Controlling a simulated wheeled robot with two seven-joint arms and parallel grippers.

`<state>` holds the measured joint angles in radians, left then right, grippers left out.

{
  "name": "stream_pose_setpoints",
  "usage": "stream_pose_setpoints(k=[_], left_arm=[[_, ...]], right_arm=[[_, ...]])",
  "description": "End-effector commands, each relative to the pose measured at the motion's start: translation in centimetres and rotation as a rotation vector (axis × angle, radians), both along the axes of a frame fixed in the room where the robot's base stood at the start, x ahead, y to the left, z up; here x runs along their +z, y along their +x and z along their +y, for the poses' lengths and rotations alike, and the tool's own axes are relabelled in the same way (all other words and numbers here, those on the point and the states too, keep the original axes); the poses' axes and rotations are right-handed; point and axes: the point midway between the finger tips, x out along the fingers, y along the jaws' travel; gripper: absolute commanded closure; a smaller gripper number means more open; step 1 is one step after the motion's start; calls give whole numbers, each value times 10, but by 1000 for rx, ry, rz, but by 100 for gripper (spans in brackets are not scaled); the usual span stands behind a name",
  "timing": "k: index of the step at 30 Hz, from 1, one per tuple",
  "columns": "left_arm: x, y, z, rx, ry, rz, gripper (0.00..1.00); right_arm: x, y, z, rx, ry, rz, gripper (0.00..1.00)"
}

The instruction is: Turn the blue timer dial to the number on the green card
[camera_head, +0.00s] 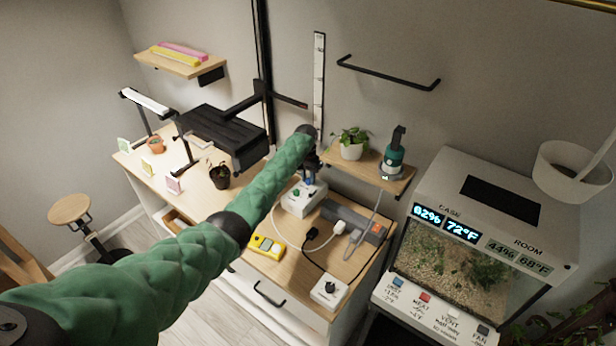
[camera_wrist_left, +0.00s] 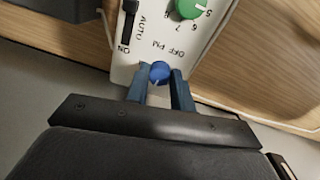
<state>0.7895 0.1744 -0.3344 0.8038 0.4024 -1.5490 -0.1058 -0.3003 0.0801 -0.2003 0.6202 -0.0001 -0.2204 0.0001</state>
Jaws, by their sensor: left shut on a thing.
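The blue dial (camera_wrist_left: 159,71) sits on a white timer box (camera_wrist_left: 150,45) between my left fingertips in the left wrist view. My left gripper (camera_wrist_left: 160,82) is shut on it, one blue finger on each side. A pale pointer mark shows on the dial. A green dial (camera_wrist_left: 188,8) with numbers is beside it. In the head view the timer box (camera_head: 300,207) stands on the cabinet, with my left gripper (camera_head: 309,181) at its back edge. The green card (camera_head: 124,145) stands at the cabinet's left end; its number is too small to read. My right gripper is out of view.
A yellow card (camera_head: 147,166), a pink card (camera_head: 174,185) and small pots stand on the cabinet top. A yellow meter (camera_head: 267,247), a power strip (camera_head: 352,220), plugs and cables lie near the timer box. A shelf (camera_head: 340,165) with a plant is close right.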

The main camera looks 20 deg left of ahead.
Motion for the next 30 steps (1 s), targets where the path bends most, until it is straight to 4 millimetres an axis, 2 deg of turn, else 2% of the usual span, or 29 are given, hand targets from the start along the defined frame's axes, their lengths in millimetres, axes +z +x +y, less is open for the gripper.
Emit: stream_pose_setpoints(k=[20, 21, 24, 30], left_arm=[[2, 1, 0, 67, -1, -4, 99], [2, 1, 0, 67, 0, -4, 74], [2, 1, 0, 67, -1, -3, 55], [1, 0, 0, 66, 0, -2, 54]], right_arm=[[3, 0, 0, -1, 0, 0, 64], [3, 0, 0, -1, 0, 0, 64], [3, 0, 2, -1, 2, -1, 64], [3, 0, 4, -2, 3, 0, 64]])
